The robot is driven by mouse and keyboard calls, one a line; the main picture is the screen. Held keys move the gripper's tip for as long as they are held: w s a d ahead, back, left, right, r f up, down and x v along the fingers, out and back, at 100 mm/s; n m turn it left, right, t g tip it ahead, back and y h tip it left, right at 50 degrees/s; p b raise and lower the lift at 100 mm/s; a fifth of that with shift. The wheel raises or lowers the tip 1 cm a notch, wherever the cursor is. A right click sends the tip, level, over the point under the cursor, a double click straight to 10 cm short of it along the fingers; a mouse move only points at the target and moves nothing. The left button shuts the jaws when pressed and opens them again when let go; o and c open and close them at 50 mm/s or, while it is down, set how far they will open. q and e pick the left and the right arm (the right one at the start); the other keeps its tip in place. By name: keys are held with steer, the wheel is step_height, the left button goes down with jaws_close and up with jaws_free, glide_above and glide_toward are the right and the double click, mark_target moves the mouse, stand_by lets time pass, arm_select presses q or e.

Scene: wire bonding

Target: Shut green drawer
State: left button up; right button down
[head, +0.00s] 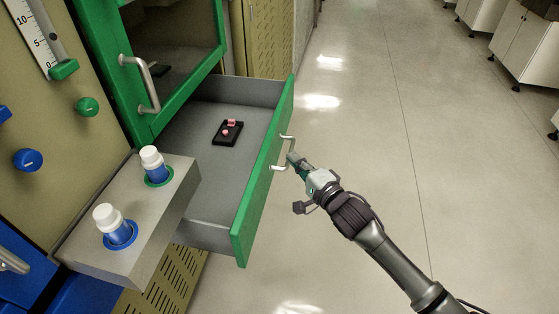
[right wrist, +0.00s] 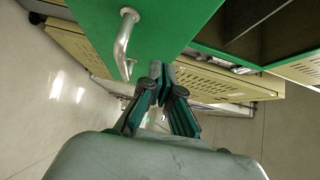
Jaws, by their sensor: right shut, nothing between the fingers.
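The green drawer (head: 250,205) is pulled out of the cabinet, with its grey inside showing in the head view. Its front carries a silver handle (head: 284,140). My right gripper (head: 294,160) is shut and empty, with its fingertips close to the handle on the outer side of the front. In the right wrist view the closed fingertips (right wrist: 162,72) are by the edge of the green front (right wrist: 175,25), to the right of the handle (right wrist: 124,42). I cannot tell if they touch the front. My left gripper is not in view.
A small black tray (head: 222,139) with pink pieces lies in the drawer. A grey ledge (head: 135,240) with two white-capped blue bottles (head: 108,217) stands left of the drawer. A green-framed door (head: 165,110) with a handle is above.

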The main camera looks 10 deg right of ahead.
mark_target(271, 150)
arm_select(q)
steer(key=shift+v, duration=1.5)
arm_select(e)
steer(key=shift+w+a, duration=0.2)
steer(key=shift+a, duration=0.45)
steer(key=shift+w+a, duration=0.25)
steer(key=shift+a, duration=0.4)
steer(key=shift+w+a, duration=0.2)
steer(key=shift+a, duration=0.45)
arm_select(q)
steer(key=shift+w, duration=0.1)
